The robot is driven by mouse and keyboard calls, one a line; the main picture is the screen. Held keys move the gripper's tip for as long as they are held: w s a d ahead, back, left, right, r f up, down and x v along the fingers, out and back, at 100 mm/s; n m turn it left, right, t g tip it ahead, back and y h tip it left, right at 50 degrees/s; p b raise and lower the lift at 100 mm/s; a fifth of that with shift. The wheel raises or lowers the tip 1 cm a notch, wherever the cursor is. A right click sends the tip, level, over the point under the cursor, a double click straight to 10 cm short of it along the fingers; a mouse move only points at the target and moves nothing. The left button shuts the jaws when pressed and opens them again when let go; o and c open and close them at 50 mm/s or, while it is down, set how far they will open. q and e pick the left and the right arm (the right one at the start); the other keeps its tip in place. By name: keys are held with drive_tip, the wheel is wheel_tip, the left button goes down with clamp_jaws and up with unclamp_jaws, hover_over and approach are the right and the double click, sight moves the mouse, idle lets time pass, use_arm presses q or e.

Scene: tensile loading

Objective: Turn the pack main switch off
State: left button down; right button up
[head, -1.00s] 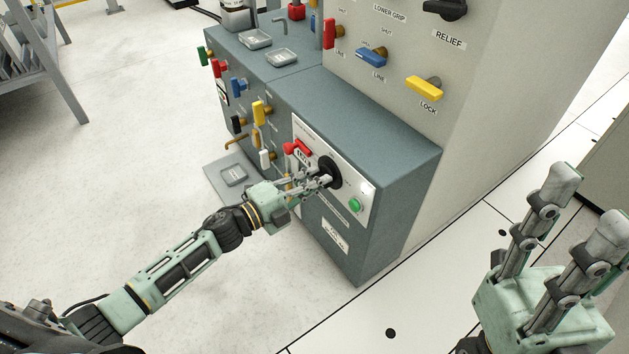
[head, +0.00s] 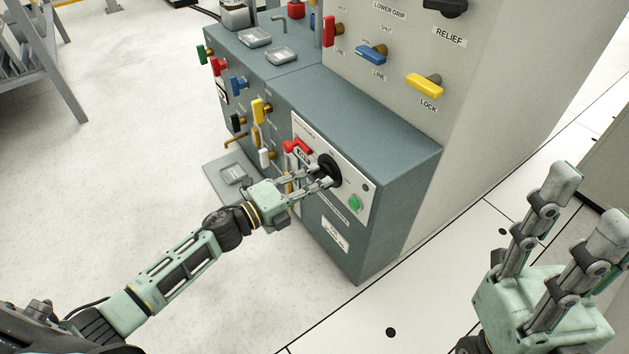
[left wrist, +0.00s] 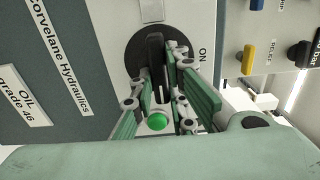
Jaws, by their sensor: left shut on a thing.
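The pack main switch (head: 328,168) is a black rotary knob with a raised bar handle on the light panel of the grey-blue cabinet. It also shows in the left wrist view (left wrist: 155,50), its bar upright in that picture and an ON label to its right. My left gripper (head: 322,179) is at the knob, shut on the bar with a finger on either side; the fingers hide part of it. My right gripper (head: 591,196) is open and empty at the lower right, away from the cabinet.
A green button (head: 355,203) and a dark round lamp (head: 365,188) sit right of the knob. A red handle (head: 297,146) is close on its left. Several coloured valve handles line the cabinet front. Open floor (head: 120,150) lies to the left.

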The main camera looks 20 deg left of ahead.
use_arm(q)
drive_tip(key=c, duration=1.7)
unclamp_jaws()
drive_tip(key=v, duration=1.2)
